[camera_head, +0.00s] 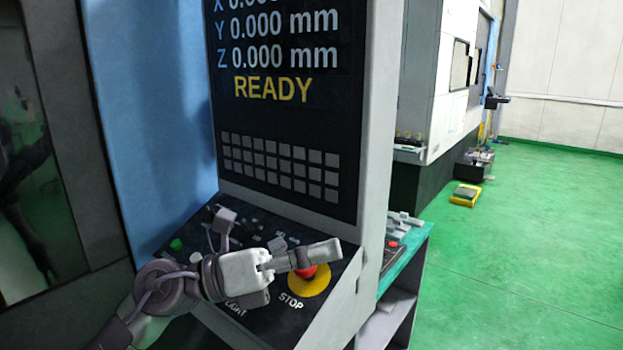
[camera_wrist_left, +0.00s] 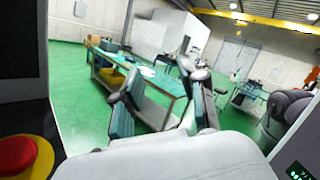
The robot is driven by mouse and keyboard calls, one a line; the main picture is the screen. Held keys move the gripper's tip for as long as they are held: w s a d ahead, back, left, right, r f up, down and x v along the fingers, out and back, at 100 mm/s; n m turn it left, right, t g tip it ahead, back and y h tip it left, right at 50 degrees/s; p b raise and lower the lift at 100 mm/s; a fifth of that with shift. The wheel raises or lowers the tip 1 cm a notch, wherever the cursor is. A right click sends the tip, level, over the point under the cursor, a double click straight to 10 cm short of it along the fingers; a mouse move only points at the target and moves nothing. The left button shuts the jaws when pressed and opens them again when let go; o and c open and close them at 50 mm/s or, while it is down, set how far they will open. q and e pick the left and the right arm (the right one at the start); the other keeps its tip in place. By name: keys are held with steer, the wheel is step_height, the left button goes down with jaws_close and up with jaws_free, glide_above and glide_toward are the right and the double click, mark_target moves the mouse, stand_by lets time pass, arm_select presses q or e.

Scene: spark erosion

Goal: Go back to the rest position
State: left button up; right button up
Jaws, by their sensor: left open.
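My left gripper (camera_head: 328,254) is in front of the sloped control panel of the machine, with its fingers pointing right. It appears above or in front of the red STOP button (camera_head: 304,272) with its yellow surround (camera_head: 318,284), partly covering it; I cannot tell the exact gap. In the left wrist view, the two fingers of the left gripper (camera_wrist_left: 163,88) stand apart with nothing between them. The red button (camera_wrist_left: 16,158) shows there at the lower left, outside the fingers. My right gripper is not seen in the head view.
The machine's screen (camera_head: 270,60) reads READY above a keypad (camera_head: 280,170). A green button (camera_head: 176,244) sits on the panel's left. A green-topped workbench (camera_wrist_left: 165,82) stands beyond the fingers in the wrist view. Open green floor (camera_head: 510,240) lies to the right.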

arm_select(q)
steer(key=w+a+f+n+t+y, duration=0.3)
steer(key=a+n+t+y, duration=0.3)
steer(key=n+t, duration=0.6)
steer(key=w+a+f+n+t+y, duration=0.3)
steer(key=a+n+t+y, duration=0.4)
steer(key=n, duration=0.9)
steer(key=s+a+f+n+g+y, duration=0.25)
steer(key=a+f+n+y, duration=0.2)
steer(key=f, duration=0.45)
steer(key=s+a+f+n+g+y, duration=0.1)
steer(key=a+f+n+g+y, duration=0.2)
steer(key=f+n, duration=0.4)
steer(key=s+a+f+n+g, duration=0.1)
steer(key=s+f+n+g, duration=0.1)
steer(key=s+f+g, duration=0.65)
steer(key=s+f+n+g, duration=0.35)
steer(key=s+f, duration=0.85)
steer(key=s, duration=0.4)
step_height(320, 180, down, 25)
steer(key=s+m+g, duration=0.1)
steer(key=g, duration=0.1)
steer(key=s+a+f, duration=0.3)
steer(key=s+f, duration=1.4)
steer(key=shift+a+f+g, duration=0.15)
steer(key=shift+g, duration=0.2)
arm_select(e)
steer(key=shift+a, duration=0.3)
